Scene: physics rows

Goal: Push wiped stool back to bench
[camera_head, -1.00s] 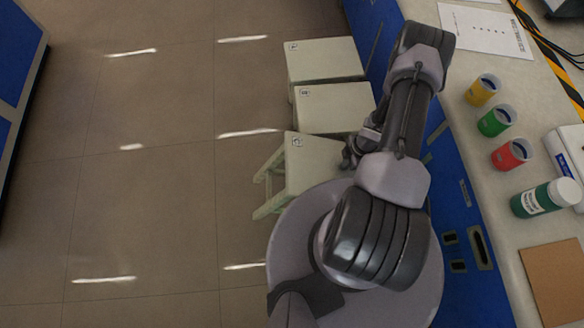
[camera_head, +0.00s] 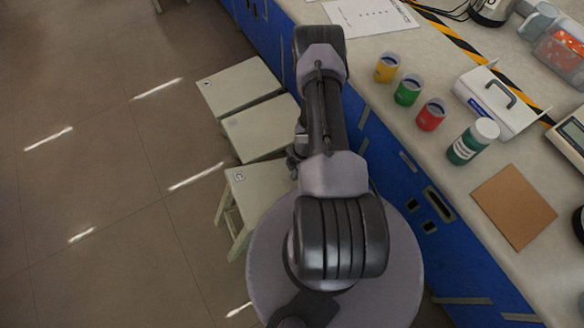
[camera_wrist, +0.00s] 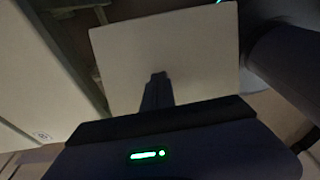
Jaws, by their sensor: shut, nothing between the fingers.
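Three pale square-topped stools stand in a row beside the bench (camera_head: 375,150): a far stool (camera_head: 238,86), a middle stool (camera_head: 258,128) and a near stool (camera_head: 258,186) with green-tinted legs showing on its left. I cannot tell which one is wiped. My gripper (camera_head: 296,153) is low at the bench-side edge of the near stool, partly hidden by my arm. In the wrist view my gripper (camera_wrist: 158,77) is shut and empty, its tips in front of a pale flat panel (camera_wrist: 195,45). Whether they touch it is unclear. Another pale surface (camera_wrist: 30,85) with a small tag lies left.
The bench's blue front runs close along the right of the stools and my arm. On its top are yellow, green and red cups (camera_head: 407,90), a green bottle (camera_head: 472,142), a white case (camera_head: 498,102) and a brown board (camera_head: 513,206). Open floor (camera_head: 100,170) lies left.

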